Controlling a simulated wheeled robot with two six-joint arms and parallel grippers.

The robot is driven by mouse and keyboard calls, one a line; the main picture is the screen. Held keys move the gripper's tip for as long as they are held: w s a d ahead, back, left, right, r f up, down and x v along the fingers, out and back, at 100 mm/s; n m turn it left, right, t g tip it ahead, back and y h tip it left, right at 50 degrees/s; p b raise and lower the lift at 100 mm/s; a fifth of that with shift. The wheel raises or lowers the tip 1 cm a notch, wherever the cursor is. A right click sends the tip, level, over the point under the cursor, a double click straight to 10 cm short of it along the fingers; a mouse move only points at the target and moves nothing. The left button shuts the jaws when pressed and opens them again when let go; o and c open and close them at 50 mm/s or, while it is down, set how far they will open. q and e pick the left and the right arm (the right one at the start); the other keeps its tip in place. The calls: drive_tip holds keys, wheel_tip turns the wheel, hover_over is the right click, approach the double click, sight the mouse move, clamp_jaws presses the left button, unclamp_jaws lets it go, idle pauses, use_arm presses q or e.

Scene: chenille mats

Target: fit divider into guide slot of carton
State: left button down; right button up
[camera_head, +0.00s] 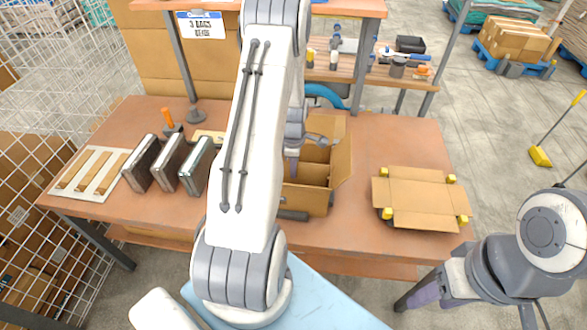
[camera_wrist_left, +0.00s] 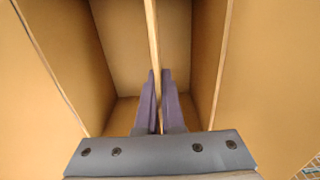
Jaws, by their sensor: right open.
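The open cardboard carton (camera_head: 341,177) stands on the table, partly hidden behind my left arm. In the left wrist view the carton's inner walls (camera_wrist_left: 112,45) rise around the fingers. My left gripper (camera_wrist_left: 160,78) points down into the carton, its dark purple fingers close together on a thin cardboard divider (camera_wrist_left: 152,30). The divider appears edge-on and nearly upright between the walls. Its lower edge and the guide slot cannot be made out. In the head view the left gripper (camera_head: 292,165) is mostly hidden. My right gripper (camera_head: 424,294) is open and empty, low beyond the table's front edge.
A flat cardboard tray with yellow corners (camera_head: 420,190) lies right of the carton. Several dark upright cases (camera_head: 168,160) and a white board with wooden strips (camera_head: 92,174) are at the left. A shelf (camera_head: 375,75) stands behind. Bare tabletop (camera_head: 385,140) lies behind the tray.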

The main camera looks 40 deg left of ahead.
use_arm(q)
drive_tip(key=shift+f+b, duration=1.7)
drive_tip(key=shift+f, duration=0.75)
drive_tip(key=c, duration=1)
unclamp_jaws()
drive_tip(key=shift+o, duration=0.2)
wheel_tip(320, 180, up, 10)
drive_tip(key=shift+r+b, duration=0.25)
drive_tip(key=shift+b, duration=0.25)
